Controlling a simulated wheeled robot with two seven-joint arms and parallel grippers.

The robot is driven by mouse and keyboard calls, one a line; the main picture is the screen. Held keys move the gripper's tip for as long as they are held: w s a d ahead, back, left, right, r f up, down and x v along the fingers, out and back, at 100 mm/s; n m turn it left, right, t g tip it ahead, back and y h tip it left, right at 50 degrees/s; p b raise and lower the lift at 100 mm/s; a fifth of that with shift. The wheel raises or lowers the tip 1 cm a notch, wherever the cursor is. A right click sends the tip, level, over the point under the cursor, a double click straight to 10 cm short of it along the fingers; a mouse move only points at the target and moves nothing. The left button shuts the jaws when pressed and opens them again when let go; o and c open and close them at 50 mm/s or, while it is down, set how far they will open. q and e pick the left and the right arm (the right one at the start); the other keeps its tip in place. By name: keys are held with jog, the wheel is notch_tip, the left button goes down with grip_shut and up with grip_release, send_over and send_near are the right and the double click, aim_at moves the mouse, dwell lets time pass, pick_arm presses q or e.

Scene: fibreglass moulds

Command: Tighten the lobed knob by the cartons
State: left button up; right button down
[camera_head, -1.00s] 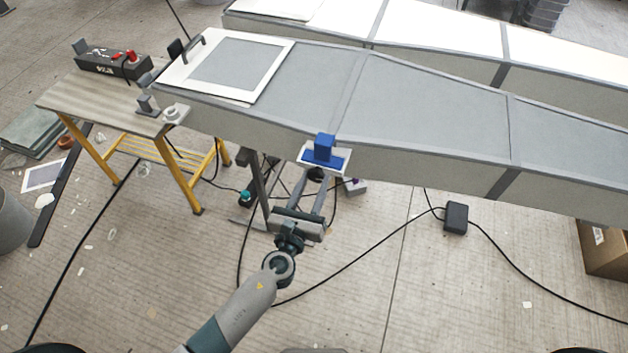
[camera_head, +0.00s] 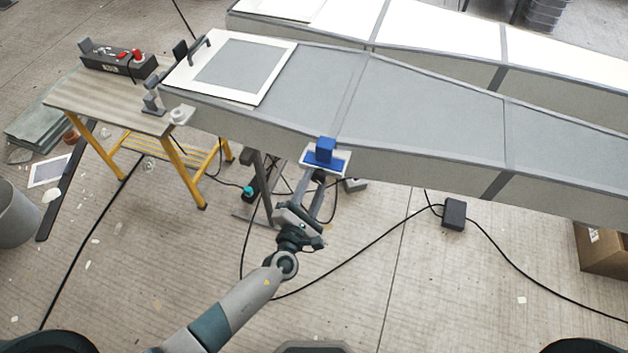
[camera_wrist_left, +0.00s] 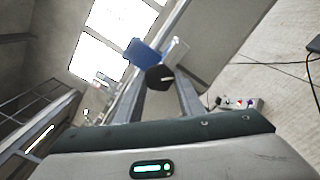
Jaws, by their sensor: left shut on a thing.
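A black lobed knob (camera_wrist_left: 158,76) sits under a blue clamp block (camera_head: 324,151) on a pale plate at the near edge of the long grey mould (camera_head: 430,100). In the left wrist view the blue block (camera_wrist_left: 143,53) shows just behind the knob. My left gripper (camera_head: 319,184) reaches up from below and is shut on the knob, with one finger on each side of it. In the head view the fingers partly hide the knob. My right gripper is out of view.
A brown carton (camera_head: 602,252) stands on the floor at the far right. A yellow-legged trestle (camera_head: 110,100) stands at left. Black cables and a small black box (camera_head: 454,214) lie on the floor. A second mould (camera_head: 440,35) lies behind.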

pick_arm(q)
jog(key=m+p, duration=0.1)
jog(key=m, duration=0.2)
jog(key=shift+m, duration=0.4)
jog(key=shift+m+p, duration=0.35)
jog(key=shift+m, duration=1.55)
jog(key=o, duration=1)
jog(key=shift+r, duration=0.1)
jog(key=shift+o, duration=0.2)
jog(key=b+v, duration=0.5)
jog(key=v, duration=1.2)
jog(key=shift+s, duration=0.2)
jog(key=shift+a, duration=0.1)
